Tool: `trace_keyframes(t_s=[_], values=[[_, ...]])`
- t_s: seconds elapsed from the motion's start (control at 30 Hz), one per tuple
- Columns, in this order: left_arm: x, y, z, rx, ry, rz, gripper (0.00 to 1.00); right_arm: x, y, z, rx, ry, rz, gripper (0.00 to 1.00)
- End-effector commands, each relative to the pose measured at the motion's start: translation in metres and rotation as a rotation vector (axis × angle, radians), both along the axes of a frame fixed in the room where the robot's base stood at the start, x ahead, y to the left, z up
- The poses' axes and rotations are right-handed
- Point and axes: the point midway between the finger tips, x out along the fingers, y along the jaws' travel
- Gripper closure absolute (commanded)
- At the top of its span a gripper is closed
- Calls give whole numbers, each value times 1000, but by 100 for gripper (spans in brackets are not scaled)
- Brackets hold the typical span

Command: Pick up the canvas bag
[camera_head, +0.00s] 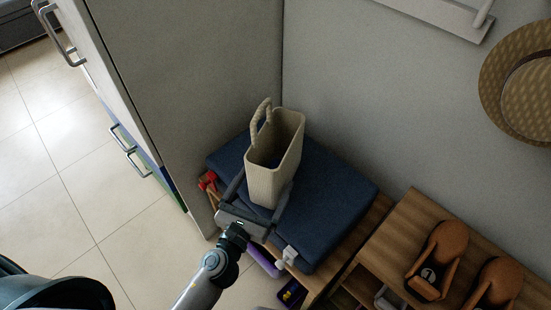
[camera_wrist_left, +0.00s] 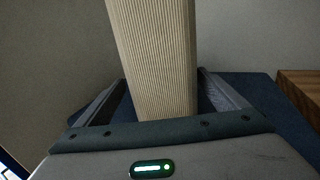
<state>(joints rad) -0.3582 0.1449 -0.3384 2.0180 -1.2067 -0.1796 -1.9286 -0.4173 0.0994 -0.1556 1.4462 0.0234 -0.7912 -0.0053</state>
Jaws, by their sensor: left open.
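The canvas bag (camera_head: 268,182) is cream, ribbed and open at the top, with a rope handle loop standing up. It stands upright on a dark blue cushion (camera_head: 340,196). My left gripper (camera_head: 258,190) is open at the bag's lower part, with a finger on each side of it. In the left wrist view the bag (camera_wrist_left: 155,55) rises between the two spread fingers (camera_wrist_left: 165,95), and gaps show beside it. The bag's far side and its base are partly hidden. My right gripper is not in view.
A wooden shelf (camera_head: 400,230) with brown sandals (camera_head: 440,252) stands at the right. A straw hat (camera_head: 520,85) hangs on the wall. A panel (camera_head: 190,80) rises close on the left of the cushion. Small red (camera_head: 208,181) and purple (camera_head: 264,262) items lie near the cushion's edge.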

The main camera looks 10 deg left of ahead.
Motion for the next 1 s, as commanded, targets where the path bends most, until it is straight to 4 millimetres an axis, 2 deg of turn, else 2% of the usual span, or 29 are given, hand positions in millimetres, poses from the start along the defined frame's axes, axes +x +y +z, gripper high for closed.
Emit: trace_keyframes(t_s=[0.3,0.5,0.7,1.0], values=[[31,-12,0,-1,-2,0,8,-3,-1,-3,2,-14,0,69],[48,-15,-1,1,-1,0,8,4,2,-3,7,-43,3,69],[49,-15,-2,1,0,0,8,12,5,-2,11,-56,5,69],[49,-15,-2,0,-1,0,8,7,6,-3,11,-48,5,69]])
